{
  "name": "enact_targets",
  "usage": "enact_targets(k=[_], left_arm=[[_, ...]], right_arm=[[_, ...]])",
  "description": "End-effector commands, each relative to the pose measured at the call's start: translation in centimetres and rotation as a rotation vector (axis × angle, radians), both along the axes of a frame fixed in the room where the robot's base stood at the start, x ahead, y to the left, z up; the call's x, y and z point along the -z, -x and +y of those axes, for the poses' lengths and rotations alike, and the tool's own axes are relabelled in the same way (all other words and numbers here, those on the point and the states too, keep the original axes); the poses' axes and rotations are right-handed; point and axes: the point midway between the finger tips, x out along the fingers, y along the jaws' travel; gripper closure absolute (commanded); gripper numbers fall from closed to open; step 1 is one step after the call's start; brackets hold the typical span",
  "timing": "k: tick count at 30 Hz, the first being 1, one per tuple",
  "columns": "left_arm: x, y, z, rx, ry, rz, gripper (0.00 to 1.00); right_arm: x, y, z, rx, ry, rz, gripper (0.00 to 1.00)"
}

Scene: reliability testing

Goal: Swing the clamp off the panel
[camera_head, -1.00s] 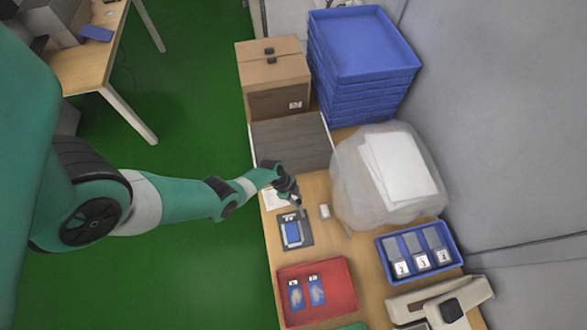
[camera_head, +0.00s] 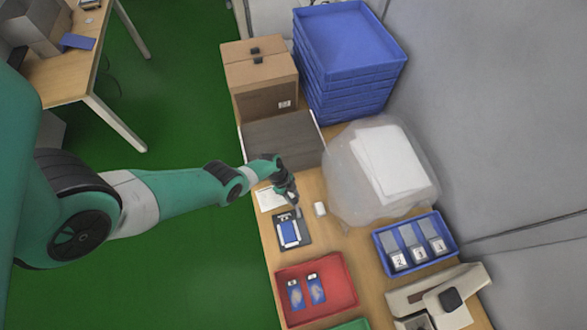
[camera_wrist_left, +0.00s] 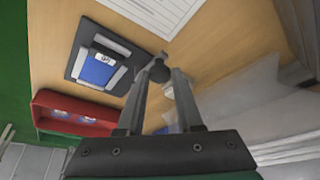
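The blue panel (camera_head: 289,232) lies in a dark grey fixture (camera_head: 306,241) on the wooden table. It also shows in the left wrist view (camera_wrist_left: 97,69). The clamp, a grey bar with a dark round knob (camera_wrist_left: 159,71), appears to reach from the panel's upper edge toward my gripper. My left gripper (camera_wrist_left: 160,76) has its two fingers apart, with the knob between or just beyond the fingertips. I cannot tell whether the fingers touch it. In the head view my left gripper (camera_head: 297,211) hangs at the fixture's upper right corner. My right gripper is not in view.
A red tray (camera_head: 345,299) with blue-and-white items stands below the fixture. A blue bin (camera_head: 450,235) with grey boxes is right. A translucent bag (camera_head: 345,195) and a small white object (camera_head: 320,208) are near. A paper sheet (camera_head: 269,199) lies above the fixture.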

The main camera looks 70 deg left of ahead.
Motion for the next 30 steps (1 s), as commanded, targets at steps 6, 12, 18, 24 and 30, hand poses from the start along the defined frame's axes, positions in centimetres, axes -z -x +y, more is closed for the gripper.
enact_targets(k=[6, 12, 18, 24, 30], left_arm=[[0.0, 0.0, 0.0, 0.000, 0.000, -0.001, 0.36], [-0.1, 0.0, 0.0, -0.001, 0.001, 0.000, 0.36], [-2.2, 0.3, 0.5, -0.002, 0.001, -0.001, 0.36], [-6.6, 1.4, 1.7, -0.004, 0.001, 0.000, 0.36], [-9.9, 2.4, 2.8, -0.002, 0.001, -0.001, 0.36]], right_arm=[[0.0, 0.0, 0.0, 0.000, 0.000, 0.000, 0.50], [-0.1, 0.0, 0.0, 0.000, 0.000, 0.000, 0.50], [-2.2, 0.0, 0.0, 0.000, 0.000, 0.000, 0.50], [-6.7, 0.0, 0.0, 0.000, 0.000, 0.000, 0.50], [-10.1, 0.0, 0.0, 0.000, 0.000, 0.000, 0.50]])
